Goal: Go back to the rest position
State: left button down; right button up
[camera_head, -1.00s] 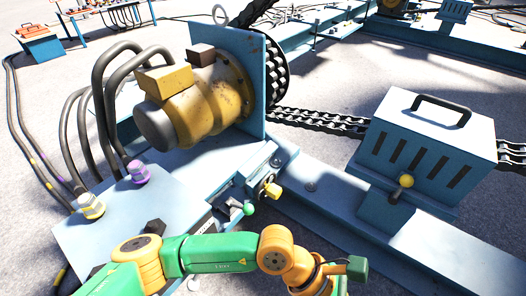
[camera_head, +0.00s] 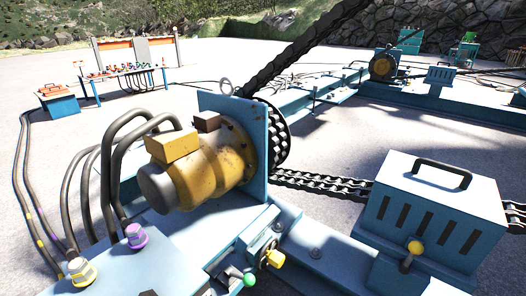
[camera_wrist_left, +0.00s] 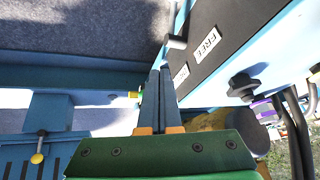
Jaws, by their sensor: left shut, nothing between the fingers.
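My left gripper (camera_wrist_left: 160,78) shows only in the left wrist view. Its two fingers are together with nothing between them. Beyond them is a blue machine panel with a black label plate (camera_wrist_left: 222,45) that reads "FREE", a dark knob (camera_wrist_left: 243,85) and a grey peg (camera_wrist_left: 176,42). Neither arm is in the head view. My right gripper is in no view.
The blue bench carries a yellow motor (camera_head: 205,170), a green-tipped lever (camera_head: 249,279), a yellow knob (camera_head: 274,258) and hoses. A chain (camera_head: 320,183) runs to a blue vented box (camera_head: 432,213) with a handle.

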pick_arm(q)
jog(key=s+a+f+g, duration=0.1)
jog(key=s+f+g, duration=0.25)
jog(key=s, duration=0.25)
notch_tip(320, 180, down, 19)
jog(key=s+a, duration=0.2)
jog(key=a, duration=0.1)
jog(key=s+a+f, duration=0.3)
jog(key=s+f, duration=0.3)
jog(key=s, duration=0.3)
jog(key=s+d+r+g+p, duration=0.1)
jog(key=d+r+p, duration=0.1)
jog(key=r+p, duration=1.1)
jog(key=s+d+r+p, duration=0.1)
jog(key=s+r+p, duration=0.1)
jog(key=r+p, duration=1.1)
jog(key=shift+d+g+p, duration=0.35)
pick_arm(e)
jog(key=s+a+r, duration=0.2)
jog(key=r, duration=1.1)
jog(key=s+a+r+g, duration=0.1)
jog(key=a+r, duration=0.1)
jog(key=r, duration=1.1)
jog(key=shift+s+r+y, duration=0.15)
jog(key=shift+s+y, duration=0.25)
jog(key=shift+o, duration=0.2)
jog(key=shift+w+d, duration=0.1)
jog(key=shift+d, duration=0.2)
